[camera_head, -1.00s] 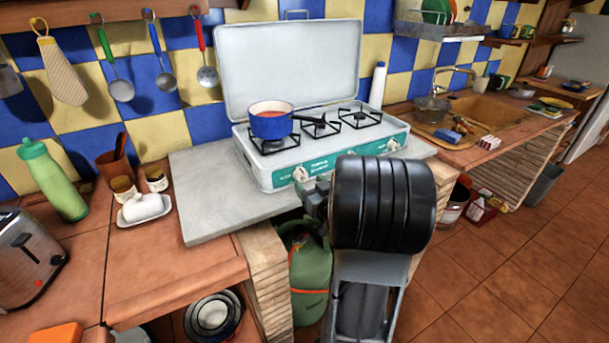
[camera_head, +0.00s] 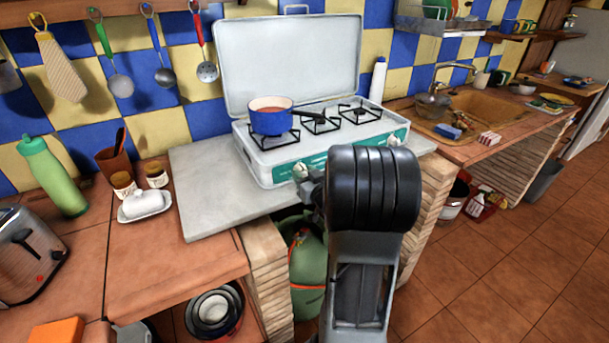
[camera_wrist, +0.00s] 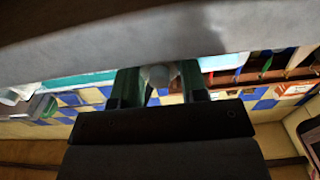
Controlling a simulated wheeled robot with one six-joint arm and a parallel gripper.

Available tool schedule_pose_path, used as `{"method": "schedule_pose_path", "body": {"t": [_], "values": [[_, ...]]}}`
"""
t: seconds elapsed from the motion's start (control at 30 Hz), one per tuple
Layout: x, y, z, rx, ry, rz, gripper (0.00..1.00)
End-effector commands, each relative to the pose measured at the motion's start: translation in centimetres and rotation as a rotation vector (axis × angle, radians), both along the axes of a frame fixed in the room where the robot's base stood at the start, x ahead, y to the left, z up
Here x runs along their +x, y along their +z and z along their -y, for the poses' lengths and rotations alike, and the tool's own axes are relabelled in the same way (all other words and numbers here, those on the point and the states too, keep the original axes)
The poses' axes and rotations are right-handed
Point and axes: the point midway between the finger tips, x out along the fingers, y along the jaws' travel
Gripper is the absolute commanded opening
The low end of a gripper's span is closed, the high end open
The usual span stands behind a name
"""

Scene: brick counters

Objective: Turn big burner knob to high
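The white stove (camera_head: 262,163) has a teal front panel with white knobs. The left knob (camera_head: 300,171) shows just beyond my gripper (camera_head: 309,190), which my black wrist partly hides in the head view. The right knob (camera_head: 393,140) stands clear of my gripper. In the wrist view, a pale round knob (camera_wrist: 159,75) appears between the two dark, separated fingers of my gripper (camera_wrist: 161,84). I cannot tell whether the fingers touch it. A blue pot (camera_head: 270,118) with red contents sits on the left burner.
The stove's raised lid (camera_head: 288,65) stands behind the burners. A green gas bottle (camera_head: 308,265) is under the counter. The grey slab (camera_head: 200,205) left of the stove is clear. A sink (camera_head: 488,105) lies to the right.

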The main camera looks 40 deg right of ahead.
Motion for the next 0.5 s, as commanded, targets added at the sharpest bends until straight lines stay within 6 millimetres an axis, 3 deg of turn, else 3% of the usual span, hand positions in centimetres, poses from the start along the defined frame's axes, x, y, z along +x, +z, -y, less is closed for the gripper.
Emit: {"method": "schedule_pose_path", "body": {"t": [0.23, 0.5], "values": [[-0.01, 0.0, -0.01, 0.0, 0.0, 0.0, 0.16], [-0.01, -0.18, -0.02, -0.032, 0.001, -0.002, 0.15]]}}
